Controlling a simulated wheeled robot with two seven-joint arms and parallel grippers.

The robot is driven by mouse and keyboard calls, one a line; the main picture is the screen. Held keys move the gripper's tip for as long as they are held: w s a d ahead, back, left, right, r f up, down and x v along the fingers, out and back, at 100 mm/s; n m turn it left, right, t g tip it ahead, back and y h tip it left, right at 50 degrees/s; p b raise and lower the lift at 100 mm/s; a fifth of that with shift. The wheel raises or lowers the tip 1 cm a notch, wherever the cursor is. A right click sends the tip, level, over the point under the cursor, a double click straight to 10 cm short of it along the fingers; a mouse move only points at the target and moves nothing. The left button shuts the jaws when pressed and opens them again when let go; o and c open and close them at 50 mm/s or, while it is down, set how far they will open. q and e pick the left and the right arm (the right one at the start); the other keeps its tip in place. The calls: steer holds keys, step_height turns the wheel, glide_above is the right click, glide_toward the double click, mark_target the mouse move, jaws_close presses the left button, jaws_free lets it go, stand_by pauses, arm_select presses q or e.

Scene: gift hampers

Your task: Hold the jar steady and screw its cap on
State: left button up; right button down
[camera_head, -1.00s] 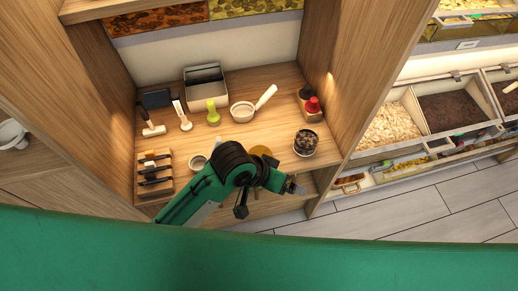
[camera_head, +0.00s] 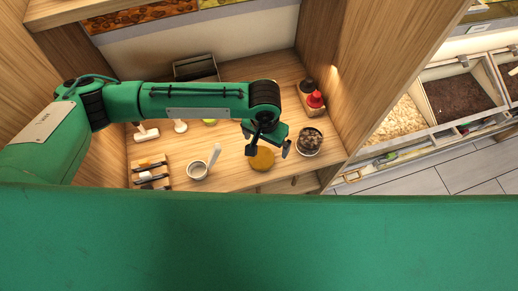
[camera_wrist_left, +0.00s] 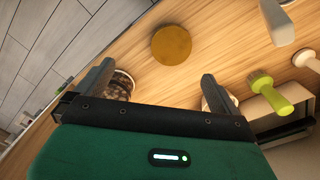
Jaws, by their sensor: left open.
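The jar (camera_head: 309,142), a round container with dark contents, stands at the right of the wooden counter. It also shows in the left wrist view, partly hidden behind a finger (camera_wrist_left: 122,85). A flat golden-brown disc, which looks like the cap (camera_head: 262,158), lies on the counter left of the jar, apart from it. It shows whole in the left wrist view (camera_wrist_left: 171,45). My left gripper (camera_head: 268,149) is open and empty, with its fingers above and near the disc, left of the jar. My right gripper is not seen.
A box with red- and black-topped bottles (camera_head: 313,101) is behind the jar. A wooden side wall (camera_head: 360,75) bounds the right.

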arm_select(q)
steer(key=shift+w+a+y, duration=0.3)
steer(key=shift+w+a, duration=0.4)
steer(key=shift+w, duration=0.05)
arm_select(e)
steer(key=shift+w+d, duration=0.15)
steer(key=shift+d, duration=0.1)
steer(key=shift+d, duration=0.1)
arm_select(q)
steer(key=p, duration=0.2)
glide_above(261, 159)
step_height(261, 159, down, 8)
steer(key=shift+r, duration=0.1)
steer(key=shift+f, duration=0.45)
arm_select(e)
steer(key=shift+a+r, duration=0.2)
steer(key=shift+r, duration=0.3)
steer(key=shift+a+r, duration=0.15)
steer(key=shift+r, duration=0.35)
